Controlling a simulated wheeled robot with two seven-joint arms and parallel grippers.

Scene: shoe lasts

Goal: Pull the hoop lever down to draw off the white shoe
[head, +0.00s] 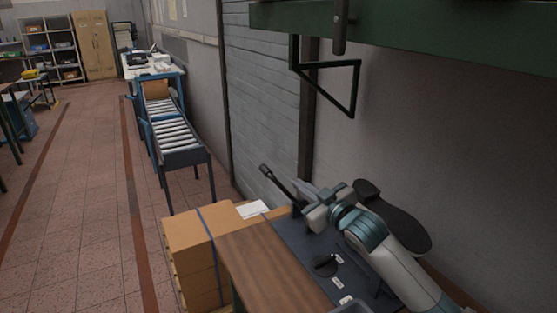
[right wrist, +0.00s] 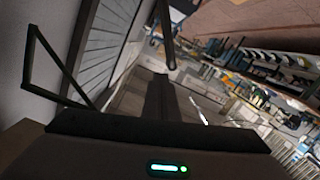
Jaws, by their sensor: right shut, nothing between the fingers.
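A dark triangular hoop (head: 352,88) hangs below a green beam at the upper right; it also shows at the left of the right wrist view (right wrist: 50,75). A black rod with a thick end (head: 275,180) rises at a slant beside my right gripper (head: 302,192). I cannot tell whether they touch. My right gripper is shut and empty, above the dark bench and well below the hoop. Its fingers show in the right wrist view (right wrist: 160,95). I see no white shoe, and my left gripper is out of view.
The green beam (head: 420,35) spans the upper right, with a grey rod (head: 340,28) hanging from it. A dark flat oval (head: 405,220) is behind my right arm. Cardboard boxes (head: 190,240) stand left of the wooden bench edge (head: 260,270). A roller conveyor (head: 175,135) is farther back.

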